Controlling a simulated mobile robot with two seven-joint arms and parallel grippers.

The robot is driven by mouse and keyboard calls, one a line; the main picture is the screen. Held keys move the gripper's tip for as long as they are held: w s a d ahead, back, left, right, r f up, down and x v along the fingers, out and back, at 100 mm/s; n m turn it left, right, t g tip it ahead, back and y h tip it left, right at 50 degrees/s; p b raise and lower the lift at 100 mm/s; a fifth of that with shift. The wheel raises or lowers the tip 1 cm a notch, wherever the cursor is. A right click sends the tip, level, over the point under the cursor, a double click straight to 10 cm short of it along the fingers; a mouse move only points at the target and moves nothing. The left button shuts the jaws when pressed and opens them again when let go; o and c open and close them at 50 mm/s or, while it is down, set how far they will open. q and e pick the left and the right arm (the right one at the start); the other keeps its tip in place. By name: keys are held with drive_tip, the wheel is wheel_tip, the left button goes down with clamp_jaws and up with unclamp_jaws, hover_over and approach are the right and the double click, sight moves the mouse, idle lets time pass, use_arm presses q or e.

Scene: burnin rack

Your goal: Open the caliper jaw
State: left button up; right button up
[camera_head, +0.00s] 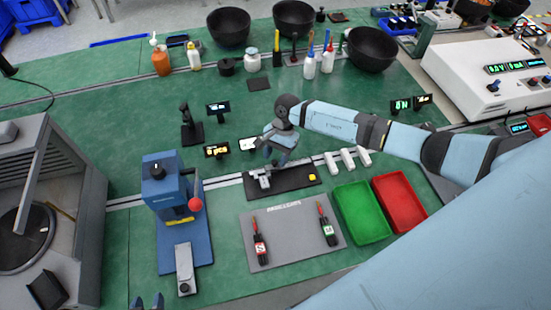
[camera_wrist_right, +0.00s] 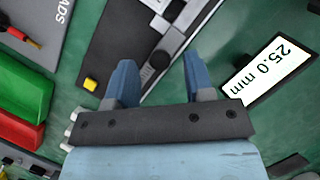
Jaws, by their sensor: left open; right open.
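The caliper, a grey metal tool (camera_head: 263,179), lies on a black base (camera_head: 292,185) with a yellow button (camera_head: 312,177). In the right wrist view its metal beam (camera_wrist_right: 172,40) runs diagonally, with a dark round knob (camera_wrist_right: 160,60) on it. My right gripper (camera_head: 277,157) is above the caliper and hides part of it. In the right wrist view the open fingers (camera_wrist_right: 158,62) lie either side of the knob; I cannot tell whether they touch it. A display (camera_wrist_right: 272,70) there reads 25.0 mm. My left gripper (camera_head: 147,303) is open at the bottom edge, away from the caliper.
A blue press (camera_head: 165,190) stands left of the caliper. Green (camera_head: 361,211) and red (camera_head: 399,201) trays are on the right. Small displays stand behind, and several bowls and bottles line the back.

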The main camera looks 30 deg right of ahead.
drive_tip(key=shift+s+a+f, duration=0.1)
drive_tip(key=shift+a+f, duration=0.05)
drive_tip(key=shift+f, duration=0.25)
drive_tip(key=shift+c, duration=0.4)
clamp_jaws()
use_arm(q)
drive_tip(key=shift+f+b, duration=0.75)
use_arm(e)
drive_tip(key=shift+d+f, duration=0.15)
drive_tip(key=shift+d, duration=0.2)
use_arm(q)
drive_tip(key=shift+f+b, duration=0.35)
use_arm(e)
drive_tip(key=shift+s+d, duration=0.1)
drive_tip(key=shift+d, duration=0.2)
use_arm(q)
drive_tip(key=shift+d+r, duration=0.2)
drive_tip(key=shift+d, duration=0.1)
use_arm(e)
drive_tip(key=shift+s+r, duration=0.1)
drive_tip(key=shift+r, duration=0.1)
drive_tip(key=shift+o, duration=0.4)
unclamp_jaws()
use_arm(q)
drive_tip(key=shift+w+a, duration=0.1)
